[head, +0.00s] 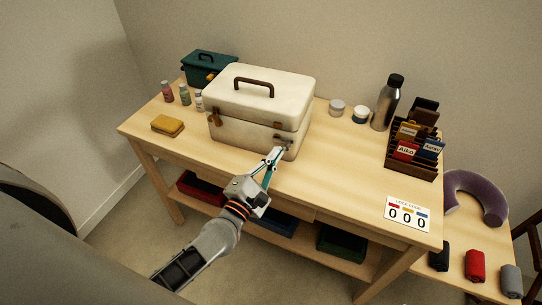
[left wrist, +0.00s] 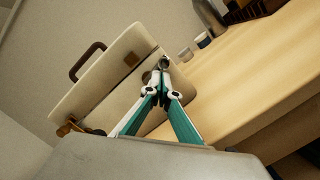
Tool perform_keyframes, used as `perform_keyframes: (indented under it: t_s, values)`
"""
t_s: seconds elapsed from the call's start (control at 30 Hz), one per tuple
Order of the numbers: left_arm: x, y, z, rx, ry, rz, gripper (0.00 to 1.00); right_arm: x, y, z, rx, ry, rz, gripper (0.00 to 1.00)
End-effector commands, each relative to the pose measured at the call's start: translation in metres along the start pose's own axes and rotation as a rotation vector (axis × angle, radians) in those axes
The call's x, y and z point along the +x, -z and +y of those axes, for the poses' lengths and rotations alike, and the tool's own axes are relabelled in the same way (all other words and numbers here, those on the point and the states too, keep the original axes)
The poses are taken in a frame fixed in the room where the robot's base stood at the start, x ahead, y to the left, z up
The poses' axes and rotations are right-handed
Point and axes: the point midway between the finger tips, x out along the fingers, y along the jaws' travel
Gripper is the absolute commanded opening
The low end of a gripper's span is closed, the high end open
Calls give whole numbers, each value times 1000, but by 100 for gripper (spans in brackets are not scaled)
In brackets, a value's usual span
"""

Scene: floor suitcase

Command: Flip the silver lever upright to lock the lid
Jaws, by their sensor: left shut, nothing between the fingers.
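A cream case (head: 245,133) with a brown handle stands on the wooden table with its lid down. The silver lever (head: 286,141) is a small metal part low on the right of its front, below the lid seam. Its exact angle is hard to tell. My left gripper (head: 277,153) is shut and empty, with its tips at the lever. In the left wrist view the shut tips (left wrist: 161,70) overlap the lever area and partly hide it, so I cannot tell whether they touch. A brass latch (head: 214,118) is on the left of the front. My right gripper is not in view.
A yellow sponge (head: 168,125) and small bottles are left of the case. Two jars (head: 337,106), a steel bottle (head: 385,105) and a card rack (head: 412,150) are to the right. A number card (head: 407,214) lies near the front edge. The table front between is clear.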

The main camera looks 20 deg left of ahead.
Motion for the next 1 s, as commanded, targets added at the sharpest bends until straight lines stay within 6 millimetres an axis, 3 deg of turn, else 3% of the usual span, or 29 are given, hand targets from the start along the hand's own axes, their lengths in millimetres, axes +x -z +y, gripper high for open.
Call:
perform_keyframes:
  t_s: [0.6, 1.0]
  values:
    - [0, 0, 0, -62, -12, 0, 0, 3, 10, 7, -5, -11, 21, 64]
    - [0, -2, 0, -130, -26, -1, 0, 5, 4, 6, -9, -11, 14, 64]
